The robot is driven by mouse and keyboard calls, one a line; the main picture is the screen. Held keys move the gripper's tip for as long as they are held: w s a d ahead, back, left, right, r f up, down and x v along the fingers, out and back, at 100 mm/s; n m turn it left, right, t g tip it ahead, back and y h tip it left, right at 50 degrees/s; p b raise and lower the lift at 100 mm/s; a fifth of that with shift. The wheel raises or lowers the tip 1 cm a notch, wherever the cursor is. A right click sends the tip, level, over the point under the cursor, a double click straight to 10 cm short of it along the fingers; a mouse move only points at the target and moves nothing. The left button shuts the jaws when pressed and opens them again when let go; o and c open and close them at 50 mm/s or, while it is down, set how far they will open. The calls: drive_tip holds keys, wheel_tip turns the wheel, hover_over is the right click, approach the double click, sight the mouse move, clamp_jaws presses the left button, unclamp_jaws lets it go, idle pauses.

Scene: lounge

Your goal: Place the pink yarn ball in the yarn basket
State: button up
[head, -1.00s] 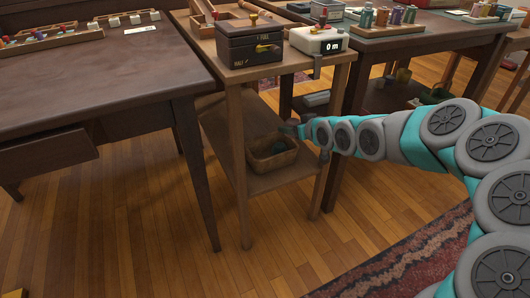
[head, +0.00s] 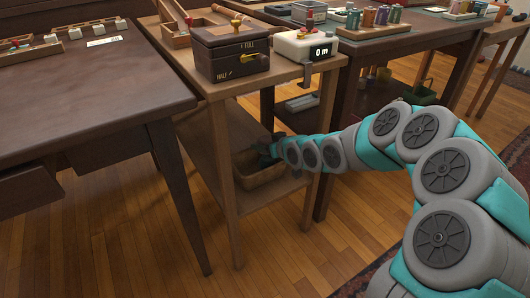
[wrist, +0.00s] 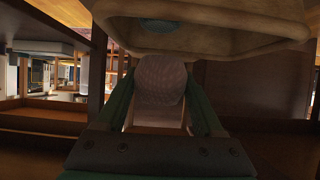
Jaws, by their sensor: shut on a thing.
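The yarn basket (head: 262,178) is a tan, open container on the lower shelf of the small wooden table. In the wrist view its pale rim (wrist: 275,42) fills the top, with a teal round thing (wrist: 158,26) inside. My gripper (head: 268,146) is at the back right of the basket, partly hidden by my arm. In the wrist view my gripper (wrist: 162,82) is shut on a ball, the pink yarn ball (wrist: 161,77), which looks dull greyish pink in dim light. The ball shows close to the rim; I cannot tell whether it is above or beside the basket.
The tabletop above the shelf carries a dark box (head: 232,50) and a white device (head: 305,45). Table legs (head: 222,185) stand close around the basket. A dark desk (head: 75,95) is at the left, and another table (head: 400,35) with spools is behind.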

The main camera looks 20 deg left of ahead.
wheel_tip(320, 180, down, 3)
drive_tip(key=shift+s+f, duration=0.1)
drive_tip(key=o, duration=1.3)
drive_tip(key=shift+o, duration=0.2)
drive_tip(key=shift+r, duration=0.2)
drive_tip(key=v, duration=1.2)
